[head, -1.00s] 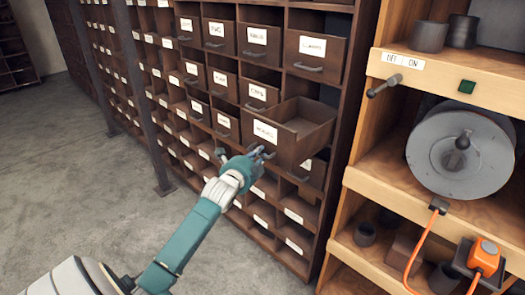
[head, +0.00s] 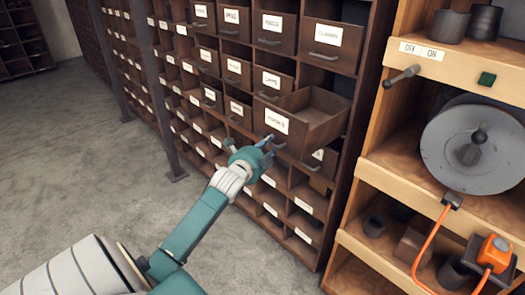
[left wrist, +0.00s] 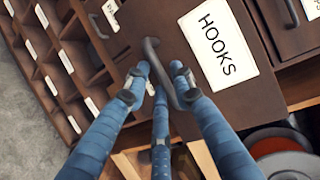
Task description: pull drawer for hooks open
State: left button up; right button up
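The hooks drawer (head: 288,132), dark brown with a white label, juts out of the cabinet, its empty-looking inside open to view. In the left wrist view its front (left wrist: 235,100) reads HOOKS and has a dark curved handle (left wrist: 152,52). My left gripper (head: 266,146) is at this handle. The exact contact is partly hidden. My right gripper is not in view.
The drawer cabinet (head: 342,92) holds several closed labelled drawers above and open cubbies below. To the right stands a wooden shelf (head: 400,170) with a grey cable reel (head: 450,165) and an orange plug (head: 495,252). The concrete floor (head: 90,185) at left is clear.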

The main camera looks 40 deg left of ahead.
pick_arm(q)
jog(key=v, duration=1.1)
